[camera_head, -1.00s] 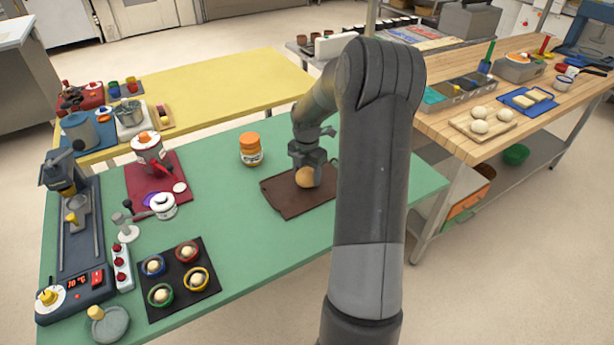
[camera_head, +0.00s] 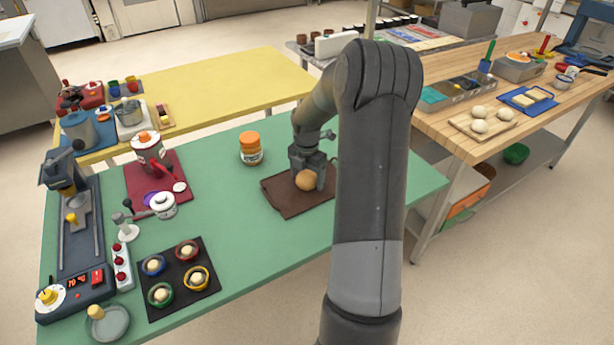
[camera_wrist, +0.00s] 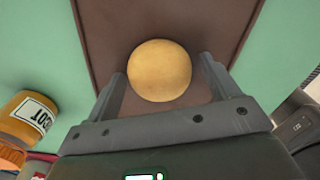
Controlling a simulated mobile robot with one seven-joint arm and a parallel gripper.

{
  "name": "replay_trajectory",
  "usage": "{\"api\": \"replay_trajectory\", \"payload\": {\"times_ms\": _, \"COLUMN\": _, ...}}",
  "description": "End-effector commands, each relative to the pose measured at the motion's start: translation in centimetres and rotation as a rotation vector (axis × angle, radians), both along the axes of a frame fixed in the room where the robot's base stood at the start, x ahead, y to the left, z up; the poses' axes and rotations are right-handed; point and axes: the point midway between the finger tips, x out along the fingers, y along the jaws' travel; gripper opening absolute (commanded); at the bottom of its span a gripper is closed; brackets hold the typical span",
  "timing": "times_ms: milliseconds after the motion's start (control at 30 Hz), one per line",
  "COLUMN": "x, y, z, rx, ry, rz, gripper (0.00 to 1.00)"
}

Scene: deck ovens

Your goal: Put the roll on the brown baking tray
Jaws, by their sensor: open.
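The roll (camera_head: 306,180), round and golden tan, is on or just over the brown baking tray (camera_head: 287,202), which lies on the green table. It also shows in the wrist view (camera_wrist: 160,70), between the two fingers of my gripper (camera_wrist: 164,80). The fingers are apart, with gaps on both sides of the roll. In the head view my gripper (camera_head: 308,178) is low over the tray, at the roll. My arm hides the tray's right part. The brown tray surface (camera_wrist: 113,40) lies behind the roll in the wrist view.
An orange-lidded jar (camera_head: 251,150) stands just left of the tray; it also shows in the wrist view (camera_wrist: 30,118). A dark mat (camera_head: 179,280) with several coloured cups lies at front left. The green table between (camera_head: 228,215) is clear.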

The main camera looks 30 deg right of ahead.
Motion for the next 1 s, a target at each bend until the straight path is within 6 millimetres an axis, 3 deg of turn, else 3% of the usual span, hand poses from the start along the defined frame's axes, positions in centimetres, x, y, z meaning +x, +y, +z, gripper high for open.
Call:
{"api": "replay_trajectory", "payload": {"times_ms": 167, "x": 0.1, "y": -0.1, "z": 2.1, "rx": -0.002, "ry": -0.004, "rz": -0.002, "gripper": 0.81}}
{"api": "replay_trajectory", "payload": {"times_ms": 500, "x": 0.1, "y": -0.1, "z": 9.2, "rx": -0.003, "ry": -0.004, "rz": -0.001, "gripper": 0.81}}
{"api": "replay_trajectory", "payload": {"times_ms": 767, "x": 0.0, "y": 0.1, "z": 12.1, "rx": -0.002, "ry": -0.003, "rz": -0.004, "gripper": 0.81}}
{"api": "replay_trajectory", "payload": {"times_ms": 867, "x": -0.3, "y": 1.0, "z": 13.2, "rx": -0.014, "ry": -0.009, "rz": -0.040, "gripper": 0.81}}
{"api": "replay_trajectory", "payload": {"times_ms": 1000, "x": -1.7, "y": 3.9, "z": 16.0, "rx": -0.052, "ry": -0.037, "rz": -0.181, "gripper": 0.81}}
